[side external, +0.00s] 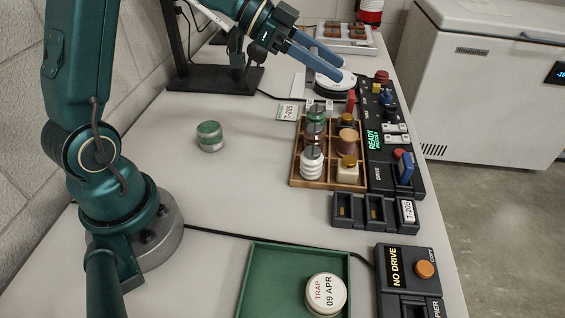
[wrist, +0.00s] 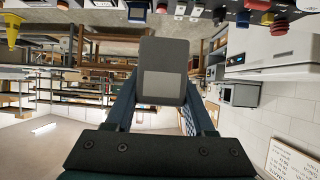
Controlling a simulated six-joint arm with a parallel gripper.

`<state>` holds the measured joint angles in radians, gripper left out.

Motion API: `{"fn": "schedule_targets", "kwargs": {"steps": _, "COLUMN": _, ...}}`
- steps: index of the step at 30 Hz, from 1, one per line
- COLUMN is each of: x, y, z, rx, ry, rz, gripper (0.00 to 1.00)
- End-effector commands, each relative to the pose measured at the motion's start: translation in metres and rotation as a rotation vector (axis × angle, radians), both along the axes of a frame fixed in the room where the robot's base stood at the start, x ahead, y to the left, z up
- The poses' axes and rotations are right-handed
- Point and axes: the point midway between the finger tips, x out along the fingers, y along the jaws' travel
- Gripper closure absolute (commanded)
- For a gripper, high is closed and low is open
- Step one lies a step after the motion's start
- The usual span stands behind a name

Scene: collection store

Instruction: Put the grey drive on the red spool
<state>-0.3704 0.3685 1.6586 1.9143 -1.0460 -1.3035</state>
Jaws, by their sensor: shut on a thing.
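My gripper (side external: 330,65) is at the back of the bench in the side external view, above a white round disc-like thing (side external: 335,82). In the wrist view its two blue fingers close on the grey drive (wrist: 163,55), a dark flat block with a paler label. I cannot make out the drive in the side view. A wooden sectioned tray (side external: 327,183) stands at right of the bench centre, nearer than the gripper.
A black console (side external: 378,180) with buttons and an upright blue drive (side external: 406,168) lies right of the tray. A black slotted rack (side external: 353,218) is in front. A green tray (side external: 262,280) and a copier box (side external: 398,252) stand nearer. The bench left of the wooden tray is mostly clear.

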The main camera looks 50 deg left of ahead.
Motion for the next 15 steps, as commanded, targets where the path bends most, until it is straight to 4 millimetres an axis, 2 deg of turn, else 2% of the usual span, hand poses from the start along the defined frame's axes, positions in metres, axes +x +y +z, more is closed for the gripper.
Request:
{"fn": "schedule_targets", "kwargs": {"steps": 3, "x": 0.013, "y": 0.023, "z": 0.006, "rx": 0.000, "ry": -0.001, "rz": 0.012, "gripper": 1.00}}
{"fn": "schedule_targets", "kwargs": {"steps": 9, "x": 0.023, "y": 0.045, "z": 0.008, "rx": -0.001, "ry": 0.000, "rz": 0.026, "gripper": 1.00}}
{"fn": "schedule_targets", "kwargs": {"steps": 12, "x": 0.026, "y": 0.045, "z": 0.001, "rx": -0.004, "ry": 0.003, "rz": 0.037, "gripper": 1.00}}
{"fn": "schedule_targets", "kwargs": {"steps": 15, "x": 0.030, "y": 0.031, "z": -0.008, "rx": -0.003, "ry": 0.003, "rz": 0.037, "gripper": 1.00}}
